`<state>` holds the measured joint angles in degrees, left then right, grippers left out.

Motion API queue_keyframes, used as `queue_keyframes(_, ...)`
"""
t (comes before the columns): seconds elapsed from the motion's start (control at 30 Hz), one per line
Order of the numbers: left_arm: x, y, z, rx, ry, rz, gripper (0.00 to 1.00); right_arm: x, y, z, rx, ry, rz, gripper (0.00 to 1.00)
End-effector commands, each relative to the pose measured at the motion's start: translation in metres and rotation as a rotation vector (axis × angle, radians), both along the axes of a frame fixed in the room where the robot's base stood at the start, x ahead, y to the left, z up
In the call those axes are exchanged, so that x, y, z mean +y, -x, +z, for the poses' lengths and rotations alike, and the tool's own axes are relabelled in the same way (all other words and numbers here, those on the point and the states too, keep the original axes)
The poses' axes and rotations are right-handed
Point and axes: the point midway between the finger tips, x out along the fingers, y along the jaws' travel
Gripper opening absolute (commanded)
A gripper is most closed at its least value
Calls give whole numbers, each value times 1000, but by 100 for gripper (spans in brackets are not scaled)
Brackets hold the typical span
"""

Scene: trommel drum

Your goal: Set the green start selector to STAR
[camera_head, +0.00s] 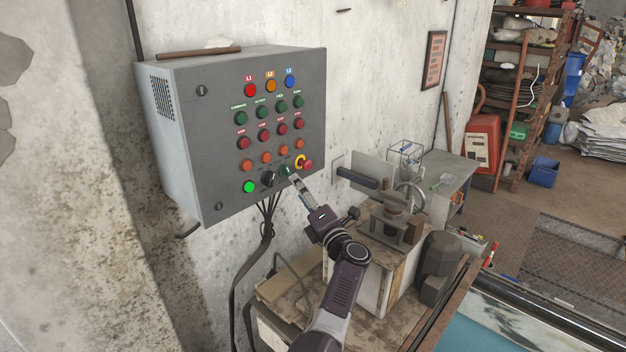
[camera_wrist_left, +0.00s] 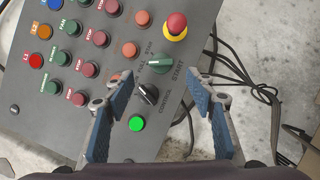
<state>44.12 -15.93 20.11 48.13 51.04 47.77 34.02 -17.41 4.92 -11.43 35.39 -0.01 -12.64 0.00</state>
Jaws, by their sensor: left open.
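The green start selector (camera_wrist_left: 160,63) is a round green knob on the grey control panel (camera_head: 230,140). In the wrist view it lies just beyond the fingertips, near the middle of the gap, with START printed beside it. A pale mark shows on its handle toward the picture's left; which label it points at I cannot tell. In the head view the selector (camera_head: 284,170) is partly covered by the gripper. My left gripper (camera_wrist_left: 167,78) is open and empty, its blue-padded fingers apart in front of the panel. My right gripper is out of view.
A black selector (camera_wrist_left: 148,94) marked CONTROL and a lit green button (camera_wrist_left: 137,124) sit close to the fingers. A red and yellow emergency stop (camera_wrist_left: 175,26) is on the green selector's other side. Black cables (camera_head: 264,225) hang below the panel, and a cluttered bench stands below right.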

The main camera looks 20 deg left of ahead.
Motion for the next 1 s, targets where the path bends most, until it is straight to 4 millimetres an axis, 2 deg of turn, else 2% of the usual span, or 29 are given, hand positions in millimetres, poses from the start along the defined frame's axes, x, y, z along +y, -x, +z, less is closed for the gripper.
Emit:
queue_keyframes(0.33,41,-33,5,-1,-2,1,51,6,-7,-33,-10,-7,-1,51)
queue_keyframes(0.5,52,-43,8,1,-4,-2,51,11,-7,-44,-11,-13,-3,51)
queue_keyframes(0.9,57,-48,12,3,-3,-2,51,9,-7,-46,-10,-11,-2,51)
queue_keyframes(1.0,57,-48,12,3,-3,-2,42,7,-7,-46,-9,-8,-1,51)
